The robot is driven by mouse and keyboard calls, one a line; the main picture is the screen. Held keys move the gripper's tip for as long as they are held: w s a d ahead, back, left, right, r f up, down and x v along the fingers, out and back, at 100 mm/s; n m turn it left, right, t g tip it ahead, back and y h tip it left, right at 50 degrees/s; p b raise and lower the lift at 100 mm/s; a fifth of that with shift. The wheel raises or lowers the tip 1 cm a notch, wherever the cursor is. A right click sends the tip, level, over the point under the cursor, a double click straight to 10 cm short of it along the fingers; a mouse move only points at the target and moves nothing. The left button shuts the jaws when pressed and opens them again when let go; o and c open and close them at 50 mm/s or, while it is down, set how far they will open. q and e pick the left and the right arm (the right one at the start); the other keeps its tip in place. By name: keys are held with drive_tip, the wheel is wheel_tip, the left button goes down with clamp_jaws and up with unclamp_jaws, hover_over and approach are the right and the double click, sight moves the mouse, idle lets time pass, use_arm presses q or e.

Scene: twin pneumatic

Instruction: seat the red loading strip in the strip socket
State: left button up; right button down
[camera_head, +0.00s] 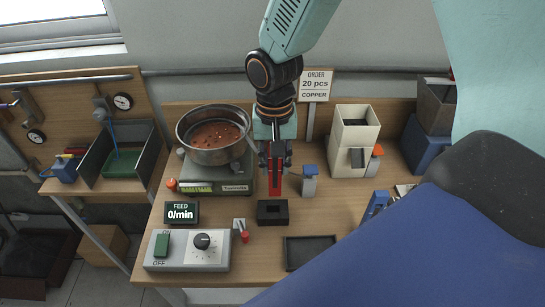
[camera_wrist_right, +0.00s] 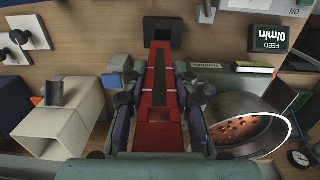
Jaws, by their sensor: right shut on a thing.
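My right gripper (camera_head: 275,162) points down over the bench and is shut on the red loading strip (camera_head: 275,186), which hangs upright below the fingers. The strip also shows in the right wrist view (camera_wrist_right: 158,132), long and red with a dark slot along its middle, between the finger pads. The strip socket (camera_head: 272,214) is a small black block with an opening, right below the strip's lower end. In the wrist view the socket (camera_wrist_right: 163,23) lies just beyond the strip's far end. I cannot tell whether strip and socket touch. My left gripper is not in view.
A steel bowl (camera_head: 213,150) of copper pieces sits on a green scale left of the gripper. A control box (camera_head: 188,252), a small red-handled switch (camera_head: 241,231) and a black tray (camera_head: 310,252) lie in front.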

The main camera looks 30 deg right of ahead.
sight(271, 173)
drive_tip(key=shift+a+f+b, duration=0.2)
drive_tip(key=shift+f+b, duration=0.15)
drive_tip(key=shift+f, duration=0.2)
drive_tip(key=shift+a+f+b, duration=0.15)
drive_tip(key=shift+f+b, duration=0.15)
drive_tip(key=shift+f, duration=0.25)
drive_tip(key=shift+a+f, duration=0.15)
drive_tip(key=shift+f, duration=0.2)
drive_tip(key=shift+w+f+b, duration=0.1)
drive_tip(key=shift+f+b, duration=0.25)
drive_tip(key=shift+f, duration=0.05)
drive_tip(key=shift+w+f, duration=0.1)
drive_tip(key=shift+f, duration=0.3)
drive_tip(key=shift+d+f+b, duration=0.3)
drive_tip(key=shift+d+b, duration=0.05)
drive_tip(key=shift+d, duration=0.1)
drive_tip(key=shift+s+a+r, duration=0.1)
drive_tip(key=shift+s+a, duration=0.05)
drive_tip(key=shift+s, duration=0.1)
drive_tip(key=shift+w+a, duration=0.1)
drive_tip(key=shift+a, duration=0.1)
